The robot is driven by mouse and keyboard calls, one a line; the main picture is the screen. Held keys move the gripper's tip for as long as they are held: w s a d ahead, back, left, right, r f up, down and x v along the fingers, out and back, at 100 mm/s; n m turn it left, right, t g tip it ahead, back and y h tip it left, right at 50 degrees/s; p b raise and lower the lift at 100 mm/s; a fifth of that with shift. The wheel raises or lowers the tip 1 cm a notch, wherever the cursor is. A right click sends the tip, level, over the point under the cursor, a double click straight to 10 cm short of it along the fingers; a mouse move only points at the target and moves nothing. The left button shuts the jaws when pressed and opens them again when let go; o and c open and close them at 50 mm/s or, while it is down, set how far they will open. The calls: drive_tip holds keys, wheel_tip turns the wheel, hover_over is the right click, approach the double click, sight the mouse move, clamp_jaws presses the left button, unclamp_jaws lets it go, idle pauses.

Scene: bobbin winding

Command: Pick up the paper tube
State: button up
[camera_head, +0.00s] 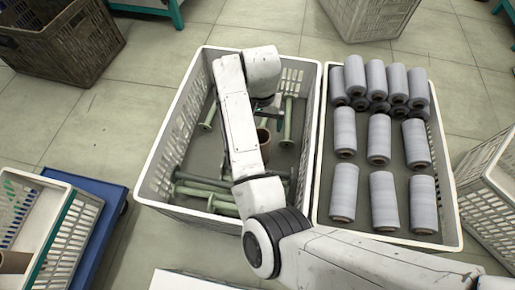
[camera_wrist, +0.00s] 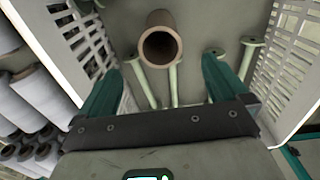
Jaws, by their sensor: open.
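The paper tube (camera_wrist: 147,57) is a brown hollow cylinder. In the wrist view it stands near the top middle, its open round end facing the camera. In the head view, part of the brown tube (camera_head: 263,135) shows beside my arm, inside the left crate (camera_head: 190,125). My gripper (camera_wrist: 161,68) is open, its two teal fingers apart with nothing held between them. The tube appears roughly centred between the fingers and beyond their tips; I cannot tell the exact gap. In the head view my arm hides most of the gripper and part of the tube.
Several pale green bobbins (camera_head: 205,190) lie or stand in the same crate, some close to the tube. Slotted crate walls rise on both sides. A crate to the right holds several grey yarn spools (camera_head: 345,130). A blue-based cart (camera_head: 85,240) stands at lower left.

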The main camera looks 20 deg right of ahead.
wheel_tip(320, 180, down, 11)
drive_tip(key=b, duration=0.6)
drive_tip(key=shift+c, duration=0.4)
drive_tip(key=c, duration=1.3)
drive_tip(key=shift+r, duration=0.15)
